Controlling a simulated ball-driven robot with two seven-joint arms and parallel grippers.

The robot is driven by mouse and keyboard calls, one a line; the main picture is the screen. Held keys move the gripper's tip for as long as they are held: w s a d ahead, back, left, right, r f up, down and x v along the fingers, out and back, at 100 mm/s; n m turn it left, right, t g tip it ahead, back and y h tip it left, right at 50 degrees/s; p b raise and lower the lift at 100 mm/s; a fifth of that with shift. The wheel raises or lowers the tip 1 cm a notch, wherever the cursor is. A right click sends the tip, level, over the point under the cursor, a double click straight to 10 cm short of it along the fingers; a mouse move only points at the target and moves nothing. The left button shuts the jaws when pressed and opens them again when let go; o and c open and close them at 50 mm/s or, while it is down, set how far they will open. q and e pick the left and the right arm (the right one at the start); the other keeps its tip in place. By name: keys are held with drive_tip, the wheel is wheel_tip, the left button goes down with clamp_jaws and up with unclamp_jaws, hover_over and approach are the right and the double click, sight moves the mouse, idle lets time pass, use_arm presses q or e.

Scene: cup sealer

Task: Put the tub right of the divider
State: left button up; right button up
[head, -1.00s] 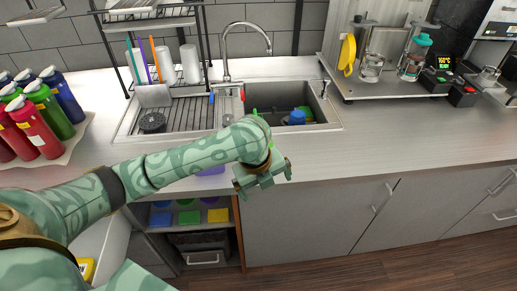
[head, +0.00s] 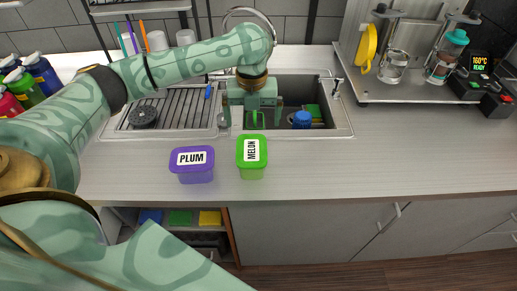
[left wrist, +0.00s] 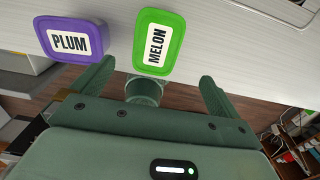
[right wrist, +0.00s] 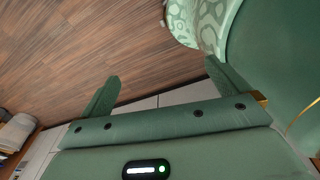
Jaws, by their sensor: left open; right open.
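A purple tub labelled PLUM (head: 192,173) and a green tub labelled MELON (head: 252,172) stand side by side near the counter's front edge, with a small gap between them. Both also show in the left wrist view, the PLUM tub (left wrist: 70,22) at left and the MELON tub (left wrist: 159,17) ahead of the jaws. My left gripper (head: 252,121) points down, open and empty, behind the MELON tub by the sink's front. My right gripper (right wrist: 162,74) is open and empty, with floor beyond it. I cannot tell which part is the divider.
The sink (head: 325,104) behind holds a blue item (head: 301,119). A ribbed drainboard (head: 178,115) lies left of it. Bottles (head: 35,78) stand at far left, and a machine tray (head: 420,92) at right. The right counter is clear. An open shelf below holds coloured items (head: 180,217).

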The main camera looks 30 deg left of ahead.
use_arm(q)
drive_tip(key=b, duration=0.2)
hover_over(251, 149)
drive_tip(key=f, duration=0.6)
drive_tip(key=shift+d+f, duration=0.25)
drive_tip(key=shift+f, duration=0.15)
drive_tip(key=f, duration=0.2)
drive_tip(key=shift+w+f+b, duration=0.2)
drive_tip(key=shift+f+b, duration=0.1)
drive_tip(key=shift+b, duration=0.05)
drive_tip(key=shift+f, duration=0.5)
wheel_tip(251, 149, down, 5)
drive_tip(key=shift+s+a+b, duration=0.15)
drive_tip(key=shift+b, duration=0.8)
drive_tip(key=shift+r, duration=0.1)
drive_tip(key=shift+c, duration=0.3)
use_arm(e)
drive_tip(key=f, duration=0.1)
drive_tip(key=s+f, duration=0.1)
drive_tip(key=f, duration=0.1)
drive_tip(key=s+f, duration=0.1)
drive_tip(key=f, duration=0.1)
drive_tip(key=shift+s+a, duration=0.1)
drive_tip(key=shift+s, duration=0.15)
